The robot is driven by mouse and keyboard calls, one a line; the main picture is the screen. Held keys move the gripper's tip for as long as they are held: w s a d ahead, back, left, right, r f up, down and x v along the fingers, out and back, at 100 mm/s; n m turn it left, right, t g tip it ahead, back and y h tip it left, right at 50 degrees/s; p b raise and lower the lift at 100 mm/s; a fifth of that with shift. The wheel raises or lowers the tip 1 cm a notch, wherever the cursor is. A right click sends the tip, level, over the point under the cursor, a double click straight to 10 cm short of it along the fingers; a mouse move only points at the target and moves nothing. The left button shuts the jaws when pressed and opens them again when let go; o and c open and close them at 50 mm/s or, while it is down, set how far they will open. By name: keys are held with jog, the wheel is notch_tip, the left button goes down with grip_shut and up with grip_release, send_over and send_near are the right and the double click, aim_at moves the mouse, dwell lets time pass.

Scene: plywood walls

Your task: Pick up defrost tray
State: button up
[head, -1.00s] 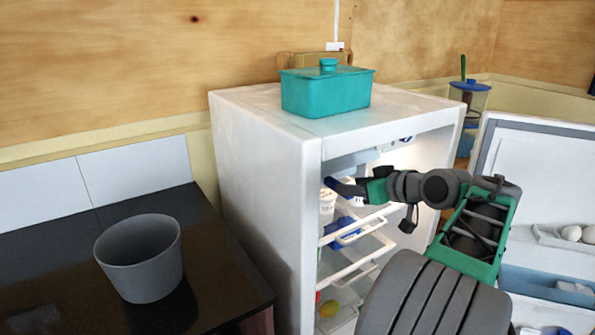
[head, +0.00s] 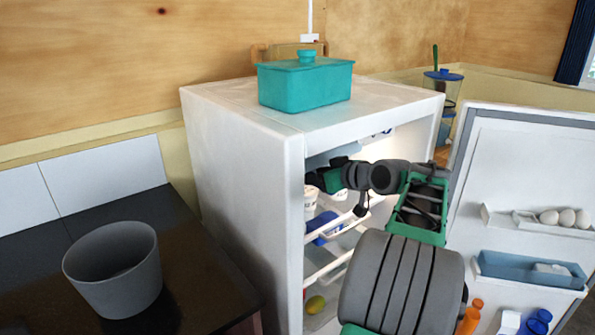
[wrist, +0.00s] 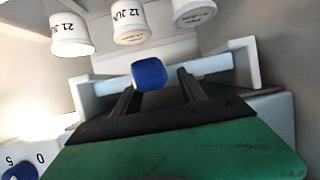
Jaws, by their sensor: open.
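What looks like the defrost tray (wrist: 205,66) is a pale, shallow piece spanning two white side brackets in the wrist view. A blue knob or handle (wrist: 149,72) shows at its middle. My gripper (wrist: 156,82) is open, with its two dark fingers pointing at the tray and the blue piece showing between the fingertips. I cannot tell whether they touch. In the head view my gripper reaches into the upper part of the open fridge (head: 240,190); the fridge side wall hides the fingertips.
White date-marked cups (wrist: 72,35) stand close by in the fridge. A dial (wrist: 22,165) is near the gripper. The fridge door (head: 510,170) stands open at right. A teal lidded box (head: 305,85) sits on top. A grey bucket (head: 115,270) is on the dark counter.

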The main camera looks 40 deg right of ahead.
jog(key=shift+c, duration=0.4)
grip_shut()
